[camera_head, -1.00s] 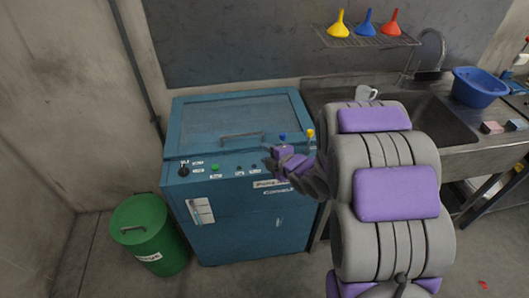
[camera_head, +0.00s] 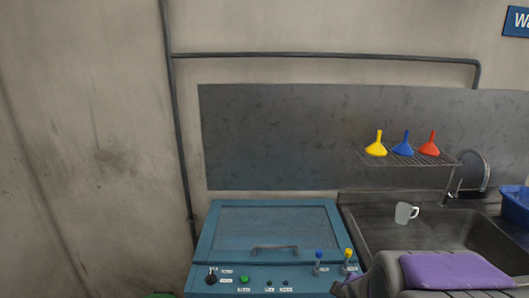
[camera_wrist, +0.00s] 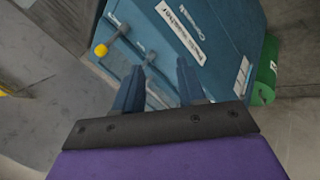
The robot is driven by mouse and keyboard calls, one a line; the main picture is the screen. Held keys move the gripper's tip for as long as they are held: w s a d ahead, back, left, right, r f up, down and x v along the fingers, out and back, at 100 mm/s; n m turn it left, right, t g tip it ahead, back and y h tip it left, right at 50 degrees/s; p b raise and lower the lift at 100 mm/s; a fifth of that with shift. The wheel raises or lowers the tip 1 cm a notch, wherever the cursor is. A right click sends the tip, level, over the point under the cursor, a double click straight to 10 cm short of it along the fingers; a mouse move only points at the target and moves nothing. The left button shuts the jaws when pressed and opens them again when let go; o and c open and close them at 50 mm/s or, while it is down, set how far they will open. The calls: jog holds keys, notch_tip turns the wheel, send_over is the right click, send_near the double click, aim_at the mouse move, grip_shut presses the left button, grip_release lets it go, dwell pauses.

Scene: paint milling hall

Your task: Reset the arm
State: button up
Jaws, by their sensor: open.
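My gripper (camera_wrist: 158,88) shows in the wrist view with its two dark fingers apart and nothing between them. It faces the front of the blue machine (camera_wrist: 215,20), whose labels and a yellow-knobbed lever (camera_wrist: 101,50) show beyond the fingers. In the head view, part of my grey and purple arm is at the bottom right, in front of the sink. The gripper's fingertips cannot be made out there. The blue machine (camera_head: 230,221) has its lid down, with a handle on it.
Blue and yellow levers and a green button (camera_head: 244,279) are on the machine's panel. A white mug (camera_head: 405,212) is at the sink (camera_head: 440,240). Yellow, blue and red funnels (camera_head: 404,146) stand on a wire rack above. A green bin (camera_wrist: 264,75) is beside the machine.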

jog(key=s+a+r+m+g, duration=0.2)
jog(key=s+m+g, duration=0.1)
jog(key=s, duration=0.7)
jog(key=s+a+r+m+g, duration=0.2)
jog(key=s+m+g, duration=0.1)
jog(key=s, duration=0.7)
jog(key=s+a+r+m+g+y, duration=0.1)
jog(key=s+m, duration=0.4)
jog(key=s, duration=0.5)
jog(key=shift+s+a+r+g, duration=0.3)
jog(key=shift+a+r+g, duration=0.3)
jog(key=shift+g, duration=0.5)
jog(key=shift+o, duration=0.3)
jog(key=shift+a+f, duration=0.1)
